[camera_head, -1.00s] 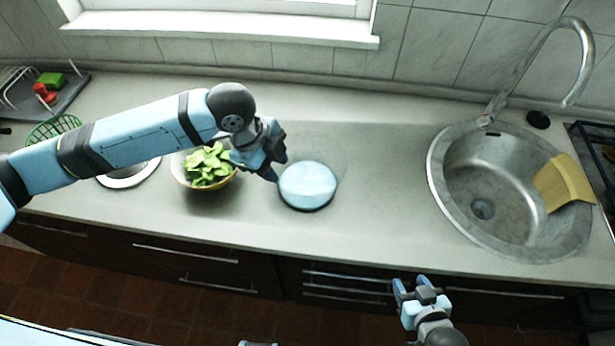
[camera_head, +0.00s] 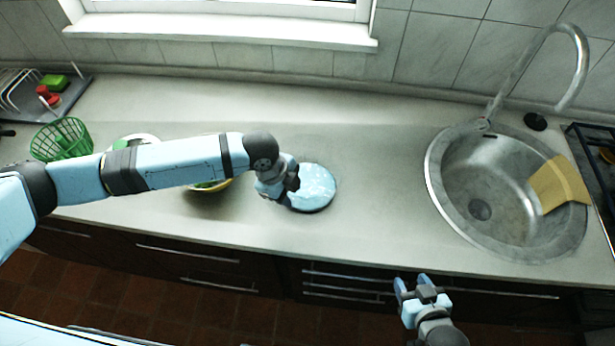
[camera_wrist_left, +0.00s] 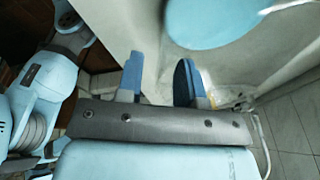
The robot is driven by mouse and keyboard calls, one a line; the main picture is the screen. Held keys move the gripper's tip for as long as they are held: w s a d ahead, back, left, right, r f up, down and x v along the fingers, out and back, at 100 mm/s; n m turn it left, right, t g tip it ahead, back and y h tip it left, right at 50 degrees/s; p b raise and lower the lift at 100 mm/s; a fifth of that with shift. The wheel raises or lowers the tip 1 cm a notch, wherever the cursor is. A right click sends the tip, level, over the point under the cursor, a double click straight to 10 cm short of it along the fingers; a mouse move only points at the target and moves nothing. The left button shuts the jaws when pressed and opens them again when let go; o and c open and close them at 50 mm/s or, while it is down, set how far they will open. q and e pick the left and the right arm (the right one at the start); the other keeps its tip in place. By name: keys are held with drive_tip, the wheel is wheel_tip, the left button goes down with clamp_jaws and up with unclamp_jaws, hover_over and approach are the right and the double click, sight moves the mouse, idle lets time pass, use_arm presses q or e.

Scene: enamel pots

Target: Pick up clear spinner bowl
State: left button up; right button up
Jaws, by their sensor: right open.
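A round vessel with a pale rim (camera_head: 140,139) stands on the left of the counter, mostly hidden behind my left arm; it may be the clear spinner bowl. A green basket (camera_head: 62,140) is left of it. A light-blue round disc, perhaps a lid (camera_head: 316,187), lies mid-counter. My left gripper (camera_head: 290,186) is at the disc's left edge in the head view. In the left wrist view its fingers (camera_wrist_left: 160,80) are apart with nothing between them, and the disc (camera_wrist_left: 208,18) shows beyond them. My right gripper (camera_head: 412,284) is open and empty in front of the counter.
A steel sink (camera_head: 480,205) with a tan cloth or board (camera_head: 560,184) is at the right. A dish rack (camera_head: 22,92) stands at the far left. The counter between disc and sink is clear.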

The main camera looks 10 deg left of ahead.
use_arm(q)
drive_tip(key=shift+x, duration=1.05)
drive_tip(key=shift+c, duration=0.2)
clamp_jaws()
drive_tip(key=shift+s, duration=0.1)
idle(0.3)
